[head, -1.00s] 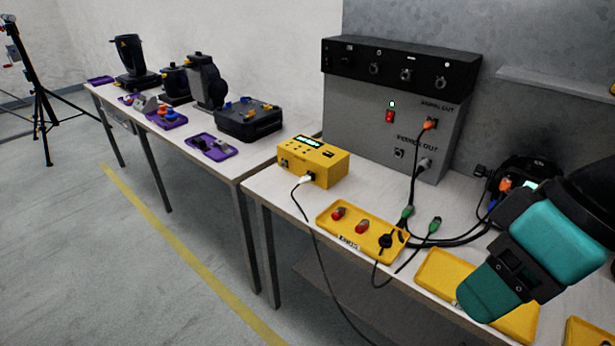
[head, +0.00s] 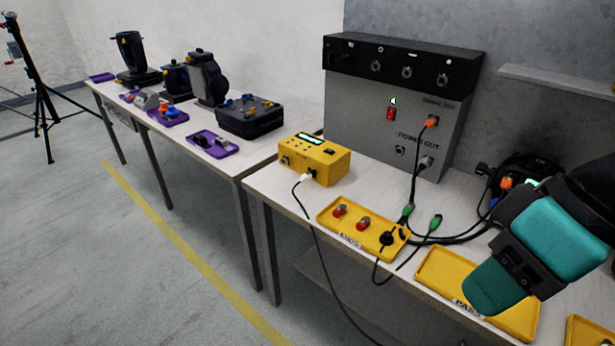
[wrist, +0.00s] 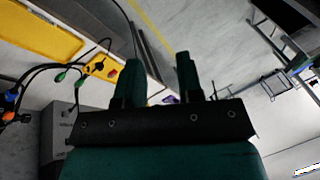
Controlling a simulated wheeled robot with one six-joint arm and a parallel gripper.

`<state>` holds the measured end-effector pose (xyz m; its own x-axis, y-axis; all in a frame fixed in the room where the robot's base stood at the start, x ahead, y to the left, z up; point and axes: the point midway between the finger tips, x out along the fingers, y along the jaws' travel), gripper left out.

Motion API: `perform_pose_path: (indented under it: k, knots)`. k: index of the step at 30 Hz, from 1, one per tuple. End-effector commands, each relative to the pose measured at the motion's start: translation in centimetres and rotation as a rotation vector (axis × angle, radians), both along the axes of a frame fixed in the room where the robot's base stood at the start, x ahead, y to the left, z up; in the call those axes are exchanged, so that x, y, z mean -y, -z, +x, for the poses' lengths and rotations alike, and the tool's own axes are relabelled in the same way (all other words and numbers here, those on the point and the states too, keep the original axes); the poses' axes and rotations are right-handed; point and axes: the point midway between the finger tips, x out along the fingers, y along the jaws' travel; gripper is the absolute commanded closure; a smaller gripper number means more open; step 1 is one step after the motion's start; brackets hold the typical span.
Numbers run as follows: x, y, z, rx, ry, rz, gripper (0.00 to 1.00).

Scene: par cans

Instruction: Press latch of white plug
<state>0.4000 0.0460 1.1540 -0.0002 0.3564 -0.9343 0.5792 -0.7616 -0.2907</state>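The white plug (head: 307,177) sits in the left front face of the yellow box (head: 316,162), with a black cable hanging from it over the table's front edge. Its latch is too small to make out. My gripper (head: 493,290) is at the right in the head view, above the yellow PASS tray and well apart from the plug. In the wrist view my gripper (wrist: 158,62) shows its two teal fingers apart with nothing between them. I cannot make out the white plug in the wrist view.
A yellow tray (head: 332,225) with red-capped parts lies between the box and my gripper. Loose green-ended cables (head: 434,222) lie behind it. A grey power unit (head: 365,125) stands behind the box. Another yellow tray (head: 432,268) lies below my gripper.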

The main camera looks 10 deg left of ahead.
Motion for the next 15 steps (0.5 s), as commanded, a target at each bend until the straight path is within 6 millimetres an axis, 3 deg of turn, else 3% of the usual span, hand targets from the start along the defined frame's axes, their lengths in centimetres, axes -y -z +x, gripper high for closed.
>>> perform_pose_path:
  k: [1,4,15]
  knots:
    - [0.00,0.00,0.00,0.000,0.000,0.000,0.78]
    - [0.00,0.00,0.00,0.000,0.000,0.000,1.00]
    - [0.00,0.00,0.00,0.000,0.000,0.000,1.00]
